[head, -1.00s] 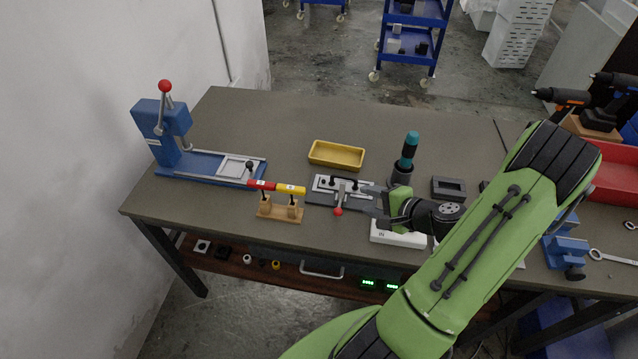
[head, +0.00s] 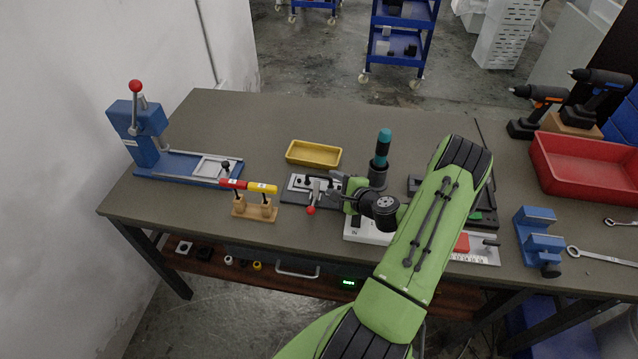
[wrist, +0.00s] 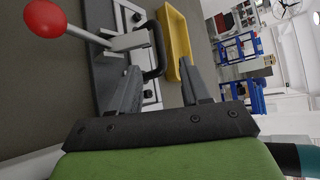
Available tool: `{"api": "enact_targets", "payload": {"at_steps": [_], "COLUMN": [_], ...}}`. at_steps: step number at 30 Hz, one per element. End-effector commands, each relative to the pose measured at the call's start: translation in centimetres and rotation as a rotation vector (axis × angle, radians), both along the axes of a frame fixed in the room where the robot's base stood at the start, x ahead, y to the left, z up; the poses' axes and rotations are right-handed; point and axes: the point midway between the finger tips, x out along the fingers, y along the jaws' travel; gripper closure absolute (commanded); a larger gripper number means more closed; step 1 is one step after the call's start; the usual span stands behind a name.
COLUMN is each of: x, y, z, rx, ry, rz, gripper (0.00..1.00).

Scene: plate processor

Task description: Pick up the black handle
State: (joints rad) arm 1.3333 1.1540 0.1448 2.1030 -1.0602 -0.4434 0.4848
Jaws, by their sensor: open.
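The black handle (wrist: 158,50) is a curved dark bar on a grey and white plate fixture (head: 294,198), seen in the wrist view just ahead of my fingertips. My gripper (wrist: 161,68) is open, with its two grey fingers apart and nothing held between them. The handle appears close to the left finger in that view; I cannot tell whether they touch. In the head view, my gripper (head: 337,190) is at the right side of the fixture, and its fingers partly hide the parts there. A lever with a red ball (head: 311,211) stands at the fixture's front.
A yellow tray (head: 314,153) lies behind the fixture. A teal-topped tool (head: 383,145) stands upright behind my wrist. A wooden stand (head: 255,211) with a red and yellow bar is left.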

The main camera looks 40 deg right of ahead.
Motion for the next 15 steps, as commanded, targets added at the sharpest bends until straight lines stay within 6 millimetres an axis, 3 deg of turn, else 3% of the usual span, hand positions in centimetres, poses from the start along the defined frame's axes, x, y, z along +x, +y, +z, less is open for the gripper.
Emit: {"api": "enact_targets", "payload": {"at_steps": [5,12,15], "x": [2.8,3.0,3.0], "y": [-0.3,-0.4,-0.4], "z": [-1.2,-1.3,-1.2], "rx": [-0.002,0.0,-0.001], "ry": [-0.001,0.001,0.001], "rz": [0.003,0.0,0.001], "gripper": [0.53,0.53,0.68]}}
